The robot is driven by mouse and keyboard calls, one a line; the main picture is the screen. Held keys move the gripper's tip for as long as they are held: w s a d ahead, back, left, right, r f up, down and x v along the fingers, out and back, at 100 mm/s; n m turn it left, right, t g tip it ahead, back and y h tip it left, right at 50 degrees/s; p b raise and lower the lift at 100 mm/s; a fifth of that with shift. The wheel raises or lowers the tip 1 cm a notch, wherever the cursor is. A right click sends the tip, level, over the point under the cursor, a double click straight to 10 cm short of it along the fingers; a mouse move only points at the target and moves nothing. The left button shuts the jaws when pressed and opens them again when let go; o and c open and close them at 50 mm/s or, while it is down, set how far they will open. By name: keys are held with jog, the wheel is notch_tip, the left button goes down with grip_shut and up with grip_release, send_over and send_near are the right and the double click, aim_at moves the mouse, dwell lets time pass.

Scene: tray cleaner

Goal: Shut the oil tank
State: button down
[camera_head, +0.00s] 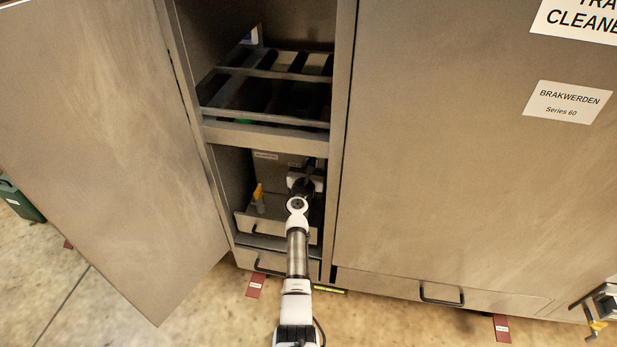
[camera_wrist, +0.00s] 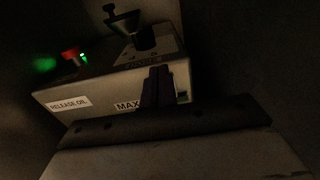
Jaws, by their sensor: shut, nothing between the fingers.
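I cannot tell for sure that this is the oil tank. My gripper (camera_head: 311,164) reaches into this compartment, above the drawer. In the wrist view, my gripper's dark fingers (camera_wrist: 158,86) are together and empty. They are in front of a metal box (camera_wrist: 95,93) labelled "RELEASE OIL" and "MAX". Contact with the box cannot be judged.
The large cabinet door (camera_head: 100,130) stands open on the left. A slatted rack (camera_head: 265,118) is above the compartment. A closed panel (camera_head: 440,190) is on the right. The floor in front is mostly free.

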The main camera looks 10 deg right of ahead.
jog(key=shift+w+d+r+b, duration=0.2)
jog(key=shift+w+b, duration=0.05)
jog(key=shift+w, duration=0.35)
jog(key=shift+w+d+r+b, duration=0.15)
jog(key=shift+w+b, duration=0.1)
jog(key=shift+w, duration=0.3)
jog(key=shift+r, duration=0.1)
